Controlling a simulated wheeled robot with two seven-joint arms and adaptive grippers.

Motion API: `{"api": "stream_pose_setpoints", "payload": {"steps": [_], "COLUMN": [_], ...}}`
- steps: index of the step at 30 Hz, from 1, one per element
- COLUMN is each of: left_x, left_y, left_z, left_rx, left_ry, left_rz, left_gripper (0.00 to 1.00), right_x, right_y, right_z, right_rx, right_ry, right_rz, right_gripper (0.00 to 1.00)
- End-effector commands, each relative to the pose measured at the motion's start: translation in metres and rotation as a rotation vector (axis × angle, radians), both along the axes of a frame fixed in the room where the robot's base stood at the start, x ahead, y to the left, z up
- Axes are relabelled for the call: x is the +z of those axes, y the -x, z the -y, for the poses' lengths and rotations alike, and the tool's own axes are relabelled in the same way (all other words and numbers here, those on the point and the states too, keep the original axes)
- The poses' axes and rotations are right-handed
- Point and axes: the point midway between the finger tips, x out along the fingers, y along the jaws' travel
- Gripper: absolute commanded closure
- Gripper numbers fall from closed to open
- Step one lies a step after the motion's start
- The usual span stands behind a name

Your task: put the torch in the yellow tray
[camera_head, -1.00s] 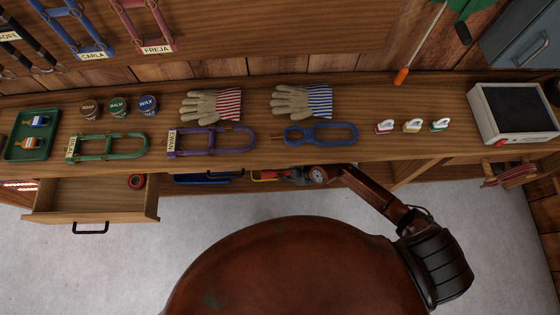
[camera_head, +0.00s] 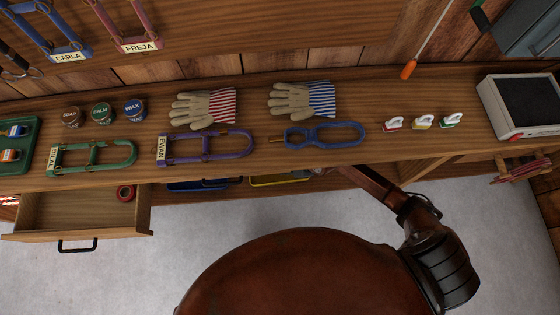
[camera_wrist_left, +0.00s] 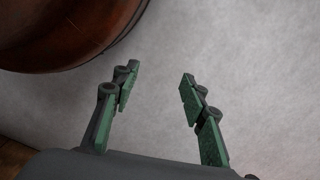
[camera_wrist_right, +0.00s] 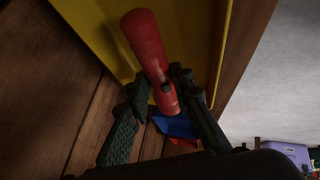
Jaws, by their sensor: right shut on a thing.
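The torch (camera_wrist_right: 146,45) is a red cylinder with a dark button. My right gripper (camera_wrist_right: 163,82) is shut around it in the right wrist view. The yellow tray (camera_wrist_right: 98,36) spreads behind the torch in that view; whether they touch I cannot tell. In the head view the yellow tray (camera_head: 280,182) shows only as a strip below the bench's front edge. My right arm reaches under that edge, so its gripper and the torch are hidden there. My left gripper (camera_wrist_left: 158,78) is open and empty above the pale floor.
A blue tray (camera_head: 200,185) sits left of the yellow one under the bench. An open drawer (camera_head: 85,212) juts out further left. The bench top (camera_head: 350,100) overhangs the trays and carries gloves, tins and bridle-like frames. Blue and red things (camera_wrist_right: 175,127) lie beyond the torch.

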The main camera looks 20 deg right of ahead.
Motion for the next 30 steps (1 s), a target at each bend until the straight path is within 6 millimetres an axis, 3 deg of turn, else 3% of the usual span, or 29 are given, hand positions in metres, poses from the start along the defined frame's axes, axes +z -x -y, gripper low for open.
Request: {"api": "stream_pose_setpoints", "payload": {"steps": [3,18,24,30], "left_x": [0.022,0.125,0.093,0.075], "left_y": [-0.006,-0.013,-0.036,-0.054], "left_z": [0.006,0.018,0.035,0.048], "left_rx": [0.001,0.008,-0.005,-0.008], "left_ry": [0.009,0.035,0.083,0.117], "left_rz": [-0.001,0.000,0.090,0.162], "left_gripper": [0.60,0.60,0.60,0.60], "right_x": [-0.015,-0.011,-0.014,-0.023], "right_y": [-0.005,-0.011,-0.012,-0.012], "right_z": [0.002,0.003,0.003,0.003], "right_rx": [0.001,-0.001,0.000,0.000], "right_ry": [-0.002,-0.066,-0.089,-0.088], "right_rz": [-0.012,-0.267,-0.360,-0.353], "right_gripper": [1.00,1.00,1.00,1.00]}}
